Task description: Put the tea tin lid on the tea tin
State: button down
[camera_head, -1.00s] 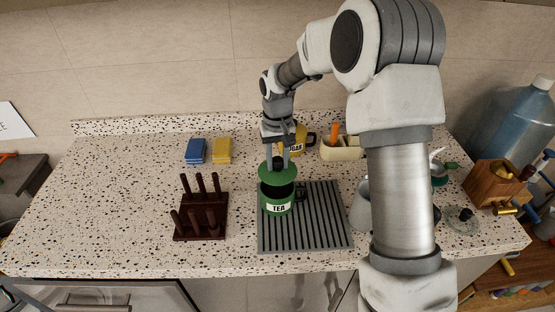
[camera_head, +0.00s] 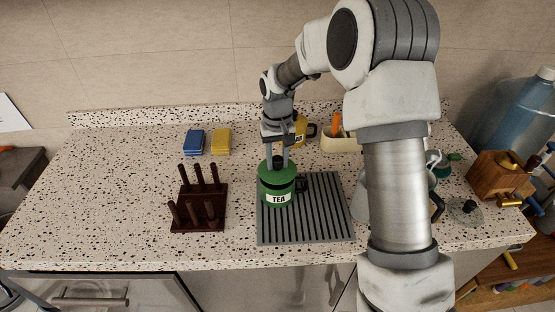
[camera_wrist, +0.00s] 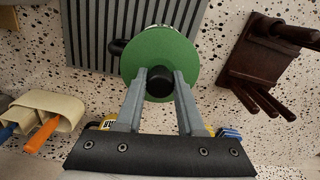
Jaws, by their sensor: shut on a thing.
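The tea tin (camera_head: 277,190) is a green can with a white TEA label, standing upright on the grey ribbed mat (camera_head: 325,228). The green tea tin lid (camera_head: 266,171) with a black knob lies at the top of the tin, with no gap visible in the head view. My gripper (camera_head: 277,161) is above the tin, pointing down, shut on the lid's knob. In the wrist view the lid (camera_wrist: 182,60) covers most of the tin, and the knob (camera_wrist: 159,85) is between my fingertips (camera_wrist: 160,80). Whether the lid is fully seated I cannot tell.
A dark wooden rack with pegs (camera_head: 200,205) stands left of the mat. Blue (camera_head: 194,142) and yellow (camera_head: 221,141) sponges, a yellow mug (camera_head: 300,130) and a cream holder (camera_head: 340,142) are behind. A wooden block (camera_head: 498,172) is at right. The left counter is clear.

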dwell(0.4)
jog(key=shift+f+b, duration=0.7)
jog(key=shift+f, duration=0.3)
jog(key=shift+f, duration=0.25)
dwell(0.8)
jog(key=shift+f+b, duration=0.15)
jog(key=shift+b, duration=0.15)
jog(key=shift+c, duration=2.2)
grip_release()
jog(key=o, duration=0.4)
jog(key=shift+o, duration=0.2)
